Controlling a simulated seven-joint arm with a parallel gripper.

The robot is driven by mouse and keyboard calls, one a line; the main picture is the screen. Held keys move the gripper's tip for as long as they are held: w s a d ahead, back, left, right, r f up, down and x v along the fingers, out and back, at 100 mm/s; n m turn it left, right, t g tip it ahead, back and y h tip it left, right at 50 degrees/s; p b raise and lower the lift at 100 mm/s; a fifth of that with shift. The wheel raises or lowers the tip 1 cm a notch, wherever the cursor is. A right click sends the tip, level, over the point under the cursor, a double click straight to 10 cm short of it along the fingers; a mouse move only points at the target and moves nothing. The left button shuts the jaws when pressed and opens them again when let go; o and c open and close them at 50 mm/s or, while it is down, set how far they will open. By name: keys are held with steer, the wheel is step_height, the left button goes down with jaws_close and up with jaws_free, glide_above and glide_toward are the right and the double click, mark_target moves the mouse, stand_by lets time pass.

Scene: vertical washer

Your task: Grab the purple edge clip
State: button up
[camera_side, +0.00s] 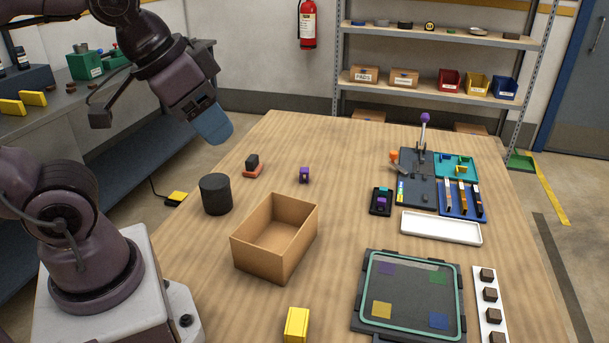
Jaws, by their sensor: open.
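A small purple clip (304,175) stands alone on the wooden table, behind the open cardboard box. Its finer shape is too small to make out. My gripper (212,127) is high at the upper left, up and to the left of the clip and well apart from it. Its blue end points down to the right. It is open, and nothing shows between its fingers, though the far finger is hidden from this side.
The cardboard box (249,255), a dark cylinder (215,194) and a red-and-black block (253,168) stand near the clip. A yellow block (296,325) lies in front. Fixtures, a white tray (441,228) and a framed panel (411,290) fill the right. The table behind the clip is clear.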

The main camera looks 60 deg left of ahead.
steer(key=shift+o, duration=0.2)
steer(key=shift+o, duration=1.2)
